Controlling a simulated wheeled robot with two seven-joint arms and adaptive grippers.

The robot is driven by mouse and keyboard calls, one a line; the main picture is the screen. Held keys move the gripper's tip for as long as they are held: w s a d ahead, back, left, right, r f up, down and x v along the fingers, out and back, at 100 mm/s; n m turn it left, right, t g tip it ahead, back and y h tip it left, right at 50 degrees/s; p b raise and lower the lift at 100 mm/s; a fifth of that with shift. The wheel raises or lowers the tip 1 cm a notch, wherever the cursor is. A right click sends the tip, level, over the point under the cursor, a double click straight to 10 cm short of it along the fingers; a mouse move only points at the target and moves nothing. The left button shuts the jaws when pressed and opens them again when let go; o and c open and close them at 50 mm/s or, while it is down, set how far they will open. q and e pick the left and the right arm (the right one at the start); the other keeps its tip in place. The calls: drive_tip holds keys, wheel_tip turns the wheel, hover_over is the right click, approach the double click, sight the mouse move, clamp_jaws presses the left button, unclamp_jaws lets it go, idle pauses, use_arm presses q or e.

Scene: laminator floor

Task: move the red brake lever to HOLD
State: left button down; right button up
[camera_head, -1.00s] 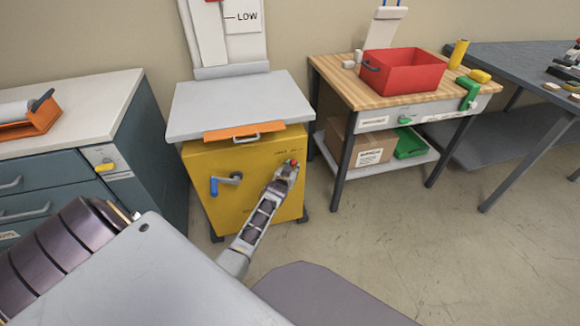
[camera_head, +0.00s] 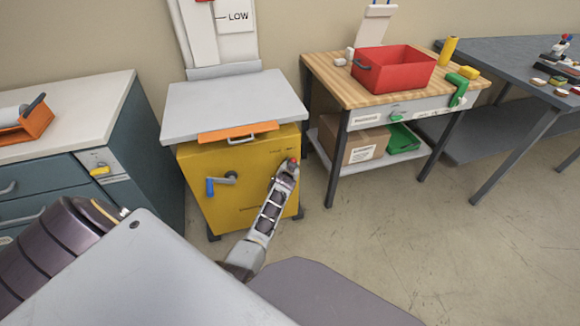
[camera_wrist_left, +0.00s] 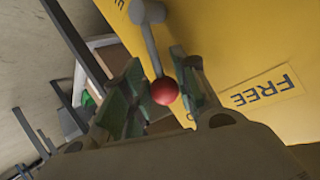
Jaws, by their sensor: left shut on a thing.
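The brake lever is a grey rod (camera_wrist_left: 154,45) with a red ball knob (camera_wrist_left: 164,92), on the side of the yellow cabinet (camera_head: 226,193). The knob also shows in the head view (camera_head: 292,161), at the cabinet's right side. My left gripper (camera_head: 287,170) is at the knob; in the wrist view its two fingers (camera_wrist_left: 162,98) are on either side of the red ball, shut on it. A FREE label (camera_wrist_left: 266,89) is on the yellow panel beside the lever. I see no HOLD label. My right gripper is not in view.
A blue-handled crank (camera_head: 219,183) is on the cabinet front, below an orange strip with a handle (camera_head: 238,132). A wooden bench (camera_head: 325,75) with a red bin (camera_head: 393,75) stands to the right, and drawers (camera_head: 45,200) to the left. Floor is clear front right.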

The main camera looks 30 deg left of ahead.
use_arm(q)
drive_tip(key=c, duration=1.4)
unclamp_jaws()
drive_tip(key=shift+w+d, duration=0.1)
drive_tip(key=shift+r, duration=0.2)
drive_tip(key=shift+r, duration=4.8)
